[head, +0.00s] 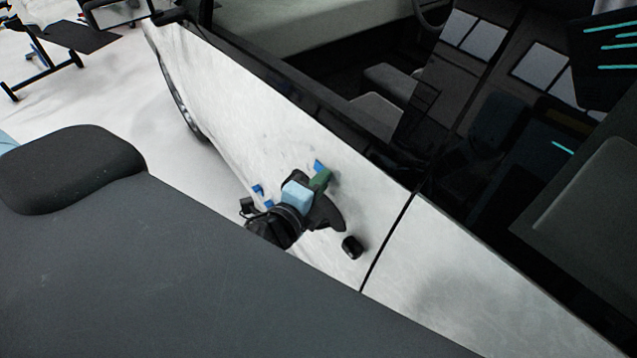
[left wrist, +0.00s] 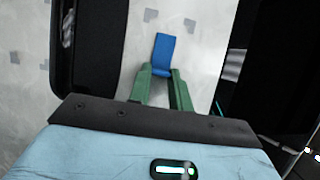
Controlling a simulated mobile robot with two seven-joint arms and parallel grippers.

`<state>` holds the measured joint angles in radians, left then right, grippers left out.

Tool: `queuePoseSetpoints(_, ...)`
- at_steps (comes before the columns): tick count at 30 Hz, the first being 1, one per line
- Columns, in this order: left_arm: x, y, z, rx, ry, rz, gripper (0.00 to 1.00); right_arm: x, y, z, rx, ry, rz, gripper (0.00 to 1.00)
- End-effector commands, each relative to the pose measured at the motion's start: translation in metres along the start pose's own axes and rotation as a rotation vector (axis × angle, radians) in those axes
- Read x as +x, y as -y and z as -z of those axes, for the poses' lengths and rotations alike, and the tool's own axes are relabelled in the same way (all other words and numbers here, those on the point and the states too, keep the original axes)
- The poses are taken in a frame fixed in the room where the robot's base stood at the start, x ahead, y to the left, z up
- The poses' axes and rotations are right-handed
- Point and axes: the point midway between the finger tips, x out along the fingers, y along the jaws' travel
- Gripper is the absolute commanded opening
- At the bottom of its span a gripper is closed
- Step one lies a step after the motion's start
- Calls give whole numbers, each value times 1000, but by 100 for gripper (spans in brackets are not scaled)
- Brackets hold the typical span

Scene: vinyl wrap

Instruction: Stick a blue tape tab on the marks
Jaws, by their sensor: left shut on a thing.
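My left gripper (head: 320,178) is at the white car door panel (head: 225,105). Its green fingers are shut on a blue tape tab (head: 319,166), which sticks out past the fingertips. The left wrist view shows the gripper (left wrist: 162,73) with the blue tab (left wrist: 163,50) between the tips, in front of the pale panel. Whether the tab touches the panel is unclear. Grey marks (left wrist: 151,15) (left wrist: 190,25) show on the panel beyond the tab. Two more blue pieces (head: 258,189) (head: 268,203) show at the panel left of the gripper. My right gripper is not in view.
A black door handle (head: 352,247) sits to the lower right of the gripper, near the dark door seam (head: 388,242). The window opening with seats is above. A black table (head: 75,37) stands far at the upper left, with pale floor between.

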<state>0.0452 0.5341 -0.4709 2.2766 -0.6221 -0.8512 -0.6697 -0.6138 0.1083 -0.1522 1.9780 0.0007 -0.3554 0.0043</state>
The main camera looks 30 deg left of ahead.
Motion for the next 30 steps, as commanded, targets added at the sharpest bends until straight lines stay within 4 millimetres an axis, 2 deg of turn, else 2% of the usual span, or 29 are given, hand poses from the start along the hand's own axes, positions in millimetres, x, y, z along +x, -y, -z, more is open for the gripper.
queuePoseSetpoints(8,0,0,0,-1,-1,1,0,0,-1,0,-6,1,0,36)
queuePoseSetpoints(9,0,0,0,-1,-1,1,24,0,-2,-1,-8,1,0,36)
queuePoseSetpoints(14,0,0,0,-1,-1,1,45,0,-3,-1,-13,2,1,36)
queuePoseSetpoints(25,0,0,0,0,0,0,45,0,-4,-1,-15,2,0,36)
queuePoseSetpoints(30,-21,-2,1,-2,-4,-5,45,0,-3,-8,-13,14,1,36)
